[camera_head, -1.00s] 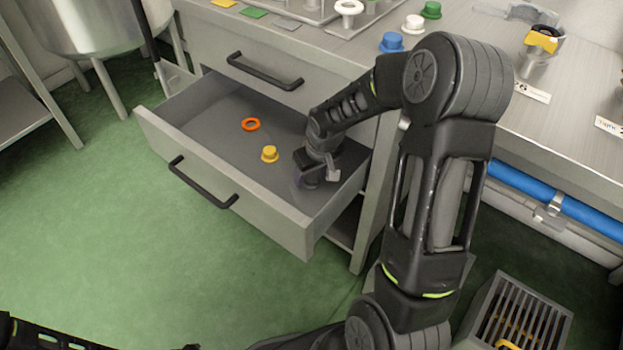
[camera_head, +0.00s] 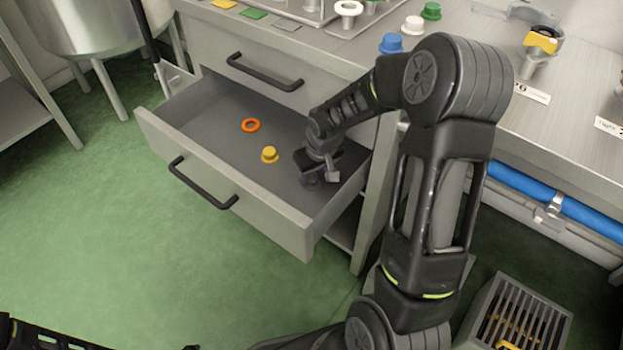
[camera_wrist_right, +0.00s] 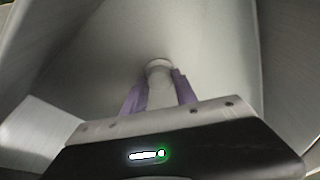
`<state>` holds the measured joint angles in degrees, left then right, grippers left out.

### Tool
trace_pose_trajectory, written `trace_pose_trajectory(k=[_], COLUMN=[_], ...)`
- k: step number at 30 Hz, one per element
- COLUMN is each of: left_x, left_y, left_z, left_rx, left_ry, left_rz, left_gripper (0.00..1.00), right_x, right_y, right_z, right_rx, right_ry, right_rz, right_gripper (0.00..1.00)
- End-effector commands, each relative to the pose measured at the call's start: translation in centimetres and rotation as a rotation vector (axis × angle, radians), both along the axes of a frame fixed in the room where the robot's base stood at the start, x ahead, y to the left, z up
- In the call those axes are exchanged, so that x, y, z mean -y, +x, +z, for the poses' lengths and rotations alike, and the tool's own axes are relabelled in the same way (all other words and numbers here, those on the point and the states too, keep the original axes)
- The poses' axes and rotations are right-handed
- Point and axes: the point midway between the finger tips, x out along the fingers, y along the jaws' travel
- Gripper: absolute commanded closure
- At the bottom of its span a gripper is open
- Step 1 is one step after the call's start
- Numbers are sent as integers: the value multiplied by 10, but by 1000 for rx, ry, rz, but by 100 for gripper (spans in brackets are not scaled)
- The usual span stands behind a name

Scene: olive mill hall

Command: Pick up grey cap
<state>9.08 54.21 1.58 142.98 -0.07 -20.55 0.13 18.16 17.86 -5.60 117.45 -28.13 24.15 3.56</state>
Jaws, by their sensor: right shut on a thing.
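The grey cap (camera_wrist_right: 158,66) shows in the right wrist view between the two purple fingers of my right gripper (camera_wrist_right: 159,82). The fingers are shut on it. In the head view my right gripper (camera_head: 311,181) points down inside the open drawer (camera_head: 215,103), towards its right side. The cap cannot be made out there, as the gripper hides it. Whether the cap touches the drawer floor is hard to tell. Only part of my left arm shows at the bottom left of the head view; its gripper is not seen.
Blue (camera_head: 391,43), white (camera_head: 413,25) and green (camera_head: 431,10) caps stand on the worktop.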

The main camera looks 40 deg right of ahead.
Motion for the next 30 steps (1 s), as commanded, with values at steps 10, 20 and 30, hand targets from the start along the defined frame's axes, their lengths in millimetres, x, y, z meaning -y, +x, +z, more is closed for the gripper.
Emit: trace_pose_trajectory(k=[10,20,30], left_x=[0,0,0], left_y=[0,0,0], left_z=[3,15,23], left_rx=[0,0,1], left_ry=[0,0,0], left_rz=[0,-1,-2], left_gripper=[64,64,64], right_x=[0,0,-21], right_y=[0,1,31], right_z=[7,47,70], right_rx=[1,3,-2], right_ry=[0,0,1], right_rz=[0,-1,6], right_gripper=[100,100,100])
